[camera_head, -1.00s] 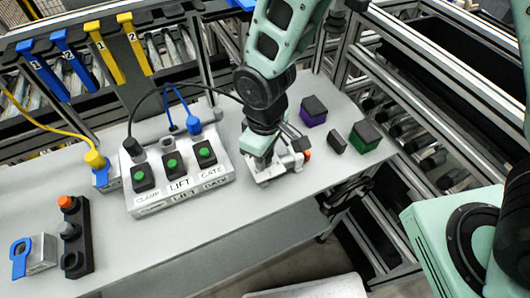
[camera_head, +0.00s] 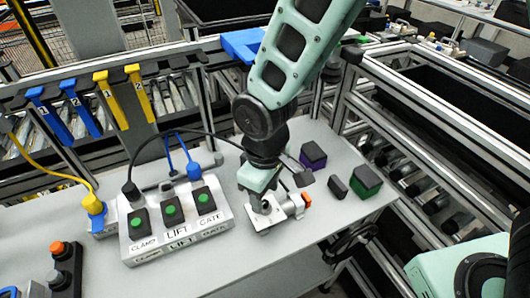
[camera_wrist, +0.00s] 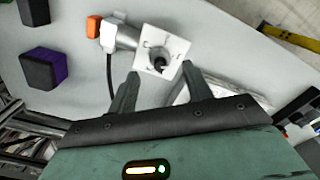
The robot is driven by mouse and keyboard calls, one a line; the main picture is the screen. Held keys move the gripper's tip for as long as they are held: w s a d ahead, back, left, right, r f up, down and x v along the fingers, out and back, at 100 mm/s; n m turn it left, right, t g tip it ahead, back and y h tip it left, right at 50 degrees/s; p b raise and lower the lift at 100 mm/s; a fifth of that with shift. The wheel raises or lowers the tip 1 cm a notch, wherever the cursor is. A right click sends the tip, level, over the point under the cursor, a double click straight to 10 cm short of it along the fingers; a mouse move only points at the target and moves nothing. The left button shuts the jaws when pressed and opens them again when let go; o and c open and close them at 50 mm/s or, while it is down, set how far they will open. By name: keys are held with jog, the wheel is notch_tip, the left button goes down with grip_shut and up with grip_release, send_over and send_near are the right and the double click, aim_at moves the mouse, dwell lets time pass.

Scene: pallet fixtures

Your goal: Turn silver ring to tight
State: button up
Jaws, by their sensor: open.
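My gripper (camera_head: 258,203) points down over a small white-and-silver fixture (camera_head: 268,222) on the grey table. In the wrist view my gripper (camera_wrist: 161,72) is open, with its two dark fingers apart. The fixture's square white plate (camera_wrist: 150,40) with a dark round centre lies just beyond and between the fingertips. I cannot tell whether the fingers touch it. A silver cylindrical part (camera_wrist: 125,37) with an orange end (camera_wrist: 94,26) sticks out at the plate's left. I cannot make out for certain which part is the silver ring.
A white box (camera_head: 180,241) with green buttons labelled CLAMP, LIFT and GATE stands to the left. A purple-black block (camera_head: 313,156), a small dark block (camera_head: 338,187) and a green-black block (camera_head: 366,182) lie to the right. A black cable passes behind the gripper. Bare table lies in front.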

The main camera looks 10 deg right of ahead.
notch_tip(320, 180, up, 14)
jog(key=b, duration=0.1)
jog(key=shift+f, duration=0.1)
dwell(0.4)
